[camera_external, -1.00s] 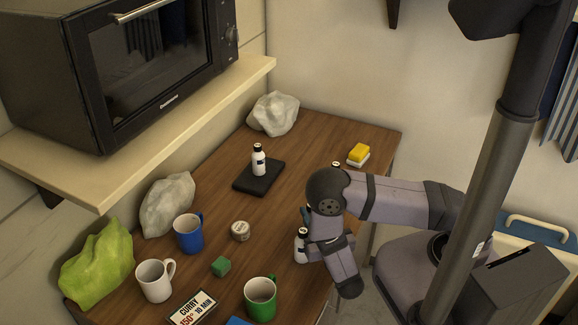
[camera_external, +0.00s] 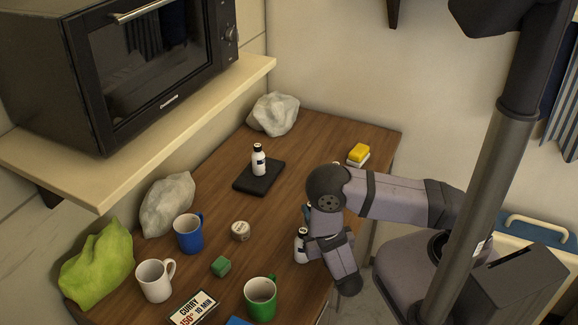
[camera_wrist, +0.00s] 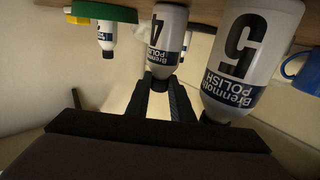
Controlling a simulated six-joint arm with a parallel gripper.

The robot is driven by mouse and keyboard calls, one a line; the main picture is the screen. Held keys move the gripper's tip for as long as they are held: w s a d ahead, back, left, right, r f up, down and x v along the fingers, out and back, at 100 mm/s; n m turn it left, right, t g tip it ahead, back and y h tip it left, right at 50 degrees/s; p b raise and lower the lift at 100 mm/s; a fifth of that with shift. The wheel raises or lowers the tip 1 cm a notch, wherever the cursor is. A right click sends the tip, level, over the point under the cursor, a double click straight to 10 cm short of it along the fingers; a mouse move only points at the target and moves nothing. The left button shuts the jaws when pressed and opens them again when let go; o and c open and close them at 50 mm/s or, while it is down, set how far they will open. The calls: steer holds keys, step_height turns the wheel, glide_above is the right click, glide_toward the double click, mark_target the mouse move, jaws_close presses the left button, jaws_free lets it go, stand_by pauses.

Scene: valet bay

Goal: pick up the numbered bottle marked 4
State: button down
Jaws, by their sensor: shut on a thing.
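The bottle marked 4 (camera_wrist: 165,45) is white with a dark cap and a blue label, and shows upside down in the wrist view. My gripper (camera_wrist: 162,88) is shut on its cap end, one dark finger on each side. The bottle marked 5 (camera_wrist: 248,55) stands close beside it, larger in the wrist view. In the external view my gripper end (camera_external: 318,225) is at the table's right edge, next to a white bottle (camera_external: 300,246) whose number I cannot read. My arm hides part of that area.
Another bottle (camera_external: 258,160) stands on a black pad (camera_external: 246,184). A yellow sponge (camera_external: 359,152) lies at the far right. A blue mug (camera_external: 189,234), white mug (camera_external: 155,280), green mug (camera_external: 261,299), tin (camera_external: 241,231) and green cube (camera_external: 221,267) stand to the left and front.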

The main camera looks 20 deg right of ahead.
steer(key=shift+r+p, duration=0.4)
steer(key=shift+r, duration=0.2)
step_height(320, 180, up, 3)
steer(key=shift+f+p, duration=0.1)
steer(key=shift+p, duration=1)
steer(key=s+b, duration=0.1)
steer(key=s, duration=1.7)
steer(key=shift+a+f, duration=0.35)
steer(key=shift+f, duration=0.05)
steer(key=shift+a, duration=0.1)
